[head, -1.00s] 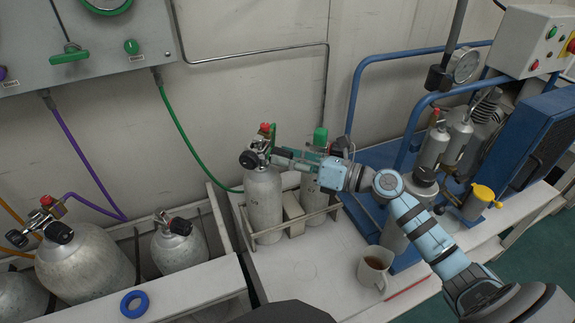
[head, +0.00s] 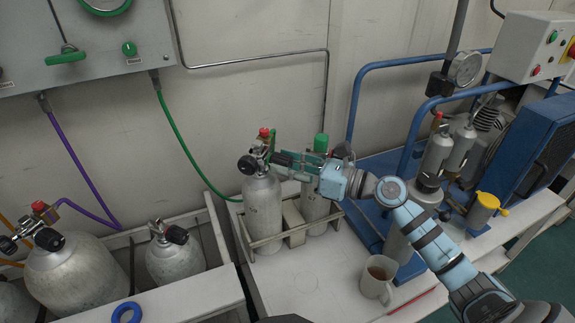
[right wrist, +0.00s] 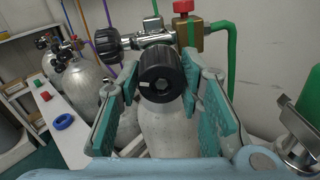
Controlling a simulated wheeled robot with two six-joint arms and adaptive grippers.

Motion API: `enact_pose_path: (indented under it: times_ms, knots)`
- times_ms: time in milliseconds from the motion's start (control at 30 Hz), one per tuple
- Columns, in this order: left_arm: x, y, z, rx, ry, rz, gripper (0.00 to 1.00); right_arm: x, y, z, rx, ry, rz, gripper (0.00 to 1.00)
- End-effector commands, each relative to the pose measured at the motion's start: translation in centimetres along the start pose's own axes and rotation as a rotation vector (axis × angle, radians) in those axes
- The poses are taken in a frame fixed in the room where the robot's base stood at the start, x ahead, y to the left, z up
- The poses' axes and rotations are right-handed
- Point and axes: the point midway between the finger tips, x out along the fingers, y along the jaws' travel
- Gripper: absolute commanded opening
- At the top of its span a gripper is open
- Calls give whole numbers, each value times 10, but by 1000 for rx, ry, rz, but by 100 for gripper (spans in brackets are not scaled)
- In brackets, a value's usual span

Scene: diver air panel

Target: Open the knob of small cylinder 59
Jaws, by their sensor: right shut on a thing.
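A small grey cylinder (head: 262,208) stands upright in a rack on the white bench; any number on it is too small to read. Its valve on top has a red cap and a green hose. My right gripper (head: 272,157) reaches it from the right at valve height. In the right wrist view the valve's black round knob (right wrist: 161,76) sits between the two teal fingers of the gripper (right wrist: 160,98), which are shut on it. The cylinder's grey body (right wrist: 168,130) shows below the knob. My left gripper is not in view.
A second cylinder with a green cap (head: 321,143) stands beside it in the rack (head: 290,236). A mug (head: 376,278) stands on the bench in front. Larger cylinders (head: 78,272) stand at left, near a blue ring (head: 126,313). Compressor gear is at right.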

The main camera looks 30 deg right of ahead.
Motion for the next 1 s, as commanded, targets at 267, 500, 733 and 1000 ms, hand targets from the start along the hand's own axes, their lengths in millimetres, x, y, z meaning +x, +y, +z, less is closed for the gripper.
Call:
enact_pose_path:
  times_ms: [267,500,733,1000]
  knots:
    - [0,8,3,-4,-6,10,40,0,0,0,1,1,0,54]
    - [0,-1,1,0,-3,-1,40,0,0,2,1,0,0,54]
    - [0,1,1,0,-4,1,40,0,7,46,-6,-1,1,54]
    - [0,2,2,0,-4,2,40,-1,15,96,-1,0,1,54]
